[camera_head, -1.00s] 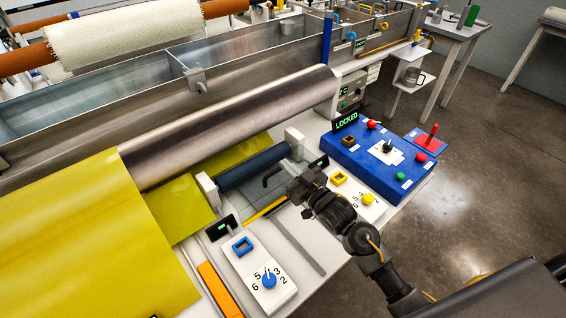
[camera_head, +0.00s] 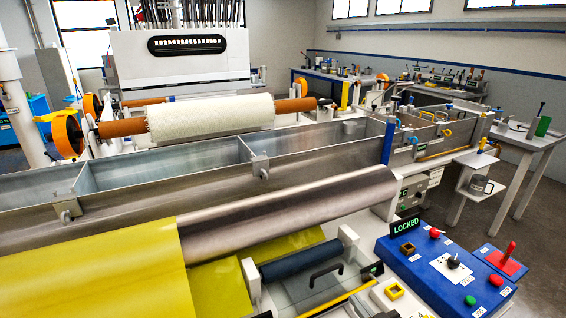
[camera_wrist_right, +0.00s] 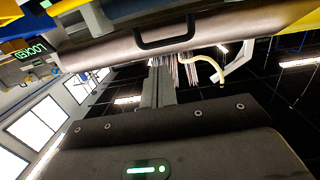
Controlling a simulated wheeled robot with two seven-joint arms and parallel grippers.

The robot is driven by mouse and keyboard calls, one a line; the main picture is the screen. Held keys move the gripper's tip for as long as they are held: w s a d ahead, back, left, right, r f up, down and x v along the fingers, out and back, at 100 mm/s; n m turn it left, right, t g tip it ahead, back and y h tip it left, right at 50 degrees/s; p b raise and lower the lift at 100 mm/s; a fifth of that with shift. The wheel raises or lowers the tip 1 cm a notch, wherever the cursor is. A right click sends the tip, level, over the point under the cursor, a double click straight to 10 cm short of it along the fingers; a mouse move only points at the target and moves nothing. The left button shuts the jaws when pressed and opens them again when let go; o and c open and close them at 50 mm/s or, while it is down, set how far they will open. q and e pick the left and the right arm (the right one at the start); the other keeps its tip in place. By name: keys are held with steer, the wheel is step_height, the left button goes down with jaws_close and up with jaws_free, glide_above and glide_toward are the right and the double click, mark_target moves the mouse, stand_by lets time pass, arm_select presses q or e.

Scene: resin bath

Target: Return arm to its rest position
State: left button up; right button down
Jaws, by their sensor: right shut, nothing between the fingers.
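In the right wrist view, my right gripper (camera_wrist_right: 162,65) shows as a dark body with grey fingers together and nothing between them. It is clear of the bench parts in that view. A black handle (camera_wrist_right: 166,36) shows beyond the fingertips, near the top of the picture. In the head view now, neither gripper can be made out. My left gripper shows in no frame.
The blue control panel (camera_head: 425,272) with a lit LOCKED sign (camera_head: 405,227) is at lower right. A metal roller (camera_head: 290,212), yellow sheet (camera_head: 95,275) and dark blue roller (camera_head: 300,262) lie left of it. A long metal trough (camera_head: 200,165) stands behind. Open floor is at right.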

steer(key=s+f+g+h, duration=0.1)
steer(key=s+f+g, duration=0.1)
steer(key=s+f, duration=0.1)
steer(key=s+d+f+m+g+h, duration=0.1)
steer(key=s+f+g, duration=0.1)
steer(key=s, duration=0.3)
steer(key=s+d+f+g+h, duration=0.1)
steer(key=s+f+g+h, duration=0.1)
steer(key=s+f+g, duration=0.1)
steer(key=shift+s+d+f, duration=0.25)
steer(key=shift+s+f, duration=0.4)
steer(key=shift+s, duration=0.05)
steer(key=s+d+f+g+h, duration=0.1)
steer(key=s+g, duration=0.2)
steer(key=s, duration=0.3)
steer(key=s+f+g, duration=0.2)
steer(key=s+g, duration=0.1)
steer(key=s, duration=0.4)
step_height(320, 180, down, 28)
steer(key=s+g, duration=0.1)
steer(key=s, duration=0.1)
steer(key=s+d+f+g, duration=0.1)
steer(key=s+d+f, duration=0.2)
steer(key=s+f, duration=1)
steer(key=shift+s+f, duration=0.25)
steer(key=shift+s, duration=0.95)
